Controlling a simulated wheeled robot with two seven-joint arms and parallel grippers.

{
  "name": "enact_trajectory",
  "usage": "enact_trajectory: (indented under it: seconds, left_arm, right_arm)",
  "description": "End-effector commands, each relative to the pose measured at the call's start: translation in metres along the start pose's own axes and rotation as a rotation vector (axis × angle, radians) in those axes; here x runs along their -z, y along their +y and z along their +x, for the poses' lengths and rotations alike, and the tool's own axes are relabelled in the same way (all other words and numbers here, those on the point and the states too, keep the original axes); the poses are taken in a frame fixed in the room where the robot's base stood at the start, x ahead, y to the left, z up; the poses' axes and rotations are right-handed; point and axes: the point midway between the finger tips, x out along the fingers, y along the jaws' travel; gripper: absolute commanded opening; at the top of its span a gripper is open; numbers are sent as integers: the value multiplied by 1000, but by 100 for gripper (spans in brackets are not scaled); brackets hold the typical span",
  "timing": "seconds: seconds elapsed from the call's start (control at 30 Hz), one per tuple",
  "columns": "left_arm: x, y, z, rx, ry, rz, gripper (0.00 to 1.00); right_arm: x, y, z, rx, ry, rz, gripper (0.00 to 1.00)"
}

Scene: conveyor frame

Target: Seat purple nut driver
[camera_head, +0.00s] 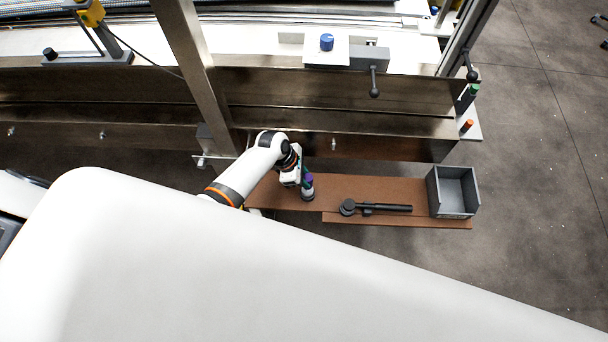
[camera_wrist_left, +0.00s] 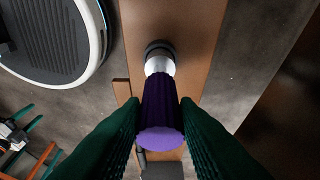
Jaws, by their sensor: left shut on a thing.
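The purple nut driver (camera_wrist_left: 160,105) is between the green fingers of my left gripper (camera_wrist_left: 158,125), which is shut on its handle. The handle's purple end faces the wrist camera, and its silver collar (camera_wrist_left: 160,63) points away toward the brown board (camera_wrist_left: 192,25). A dark round piece (camera_wrist_left: 158,47) surrounds the far end; I cannot tell whether the tip is inside it or only above it. In the head view my left gripper (camera_head: 304,180) is over the board's left part, with the nut driver (camera_head: 308,186) roughly upright. My right gripper is not in view.
On the brown shelf (camera_head: 402,188) lie a black long-handled tool (camera_head: 390,208) and, at the right end, an open grey bin (camera_head: 453,193). The metal conveyor frame (camera_head: 290,140) runs behind. A slanted steel post (camera_head: 187,55) stands left of my gripper.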

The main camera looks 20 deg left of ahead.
Motion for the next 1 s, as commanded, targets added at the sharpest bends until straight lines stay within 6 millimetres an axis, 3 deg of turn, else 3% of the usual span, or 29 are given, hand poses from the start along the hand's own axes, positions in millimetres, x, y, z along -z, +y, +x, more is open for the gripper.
enact_trajectory:
  seconds: [0.73, 0.77, 0.8, 0.9, 1.0]
  left_arm:
    - [-7, -1, 18, 1, 1, 1, 5]
    - [-7, -1, 18, 1, 1, 1, 29]
    - [-7, -1, 18, 1, 1, 1, 36]
    - [-7, 0, 18, 1, 1, 1, 52]
    - [-7, 0, 18, 1, 1, 1, 53]
  right_arm:
    - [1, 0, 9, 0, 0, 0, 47]
    - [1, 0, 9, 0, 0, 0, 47]
    - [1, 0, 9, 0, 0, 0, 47]
    - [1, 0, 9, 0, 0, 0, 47]
    - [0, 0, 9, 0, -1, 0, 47]
